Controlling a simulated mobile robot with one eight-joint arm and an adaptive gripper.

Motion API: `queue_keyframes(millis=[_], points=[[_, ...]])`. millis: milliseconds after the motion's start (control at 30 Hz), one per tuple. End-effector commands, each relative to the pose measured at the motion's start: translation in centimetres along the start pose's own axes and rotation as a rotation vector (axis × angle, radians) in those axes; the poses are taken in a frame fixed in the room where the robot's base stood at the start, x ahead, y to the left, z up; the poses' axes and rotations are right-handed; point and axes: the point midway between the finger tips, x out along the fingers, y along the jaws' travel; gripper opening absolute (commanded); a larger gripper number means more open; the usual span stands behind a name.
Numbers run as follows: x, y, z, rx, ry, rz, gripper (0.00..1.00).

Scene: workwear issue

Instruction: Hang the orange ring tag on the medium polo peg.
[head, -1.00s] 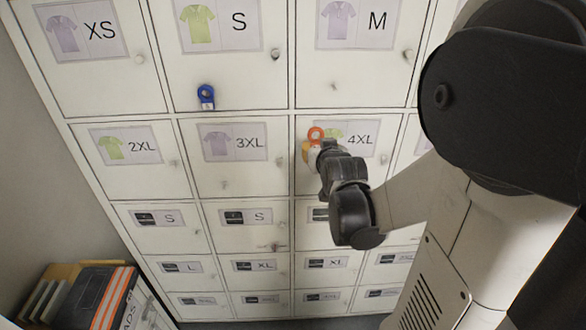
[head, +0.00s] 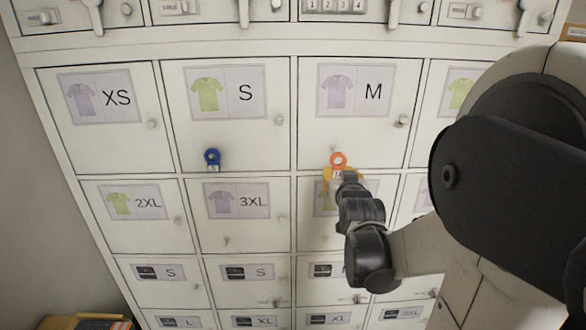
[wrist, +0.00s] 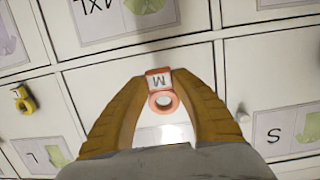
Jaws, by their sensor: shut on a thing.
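The orange ring tag (head: 338,160) is gripped by its label end between the yellow fingertips of my gripper (head: 336,173). Its ring points up in the head view. In the wrist view (wrist: 164,103) its label reads M, and my gripper (wrist: 159,79) has a finger on each side. The medium polo door (head: 352,125) carries a purple shirt card. Its small peg (head: 335,149) shows faintly just above the ring. The ring appears below the peg, not around it; the depth gap is unclear. The wrist view does not show the peg clearly.
A blue ring tag (head: 212,157) hangs on the small polo door to the left. A yellow ring tag (wrist: 24,98) shows on the L door in the wrist view. A round knob (head: 402,121) sits on the M door's right side. The door front is otherwise clear.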

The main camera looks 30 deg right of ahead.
Motion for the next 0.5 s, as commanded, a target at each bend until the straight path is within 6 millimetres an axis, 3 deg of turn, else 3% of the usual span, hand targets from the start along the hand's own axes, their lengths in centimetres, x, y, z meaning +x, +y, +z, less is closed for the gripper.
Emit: queue_keyframes(millis=[500], points=[[3.5, -0.1, -0.4, 0.001, 0.0, 0.0, 0.15]])
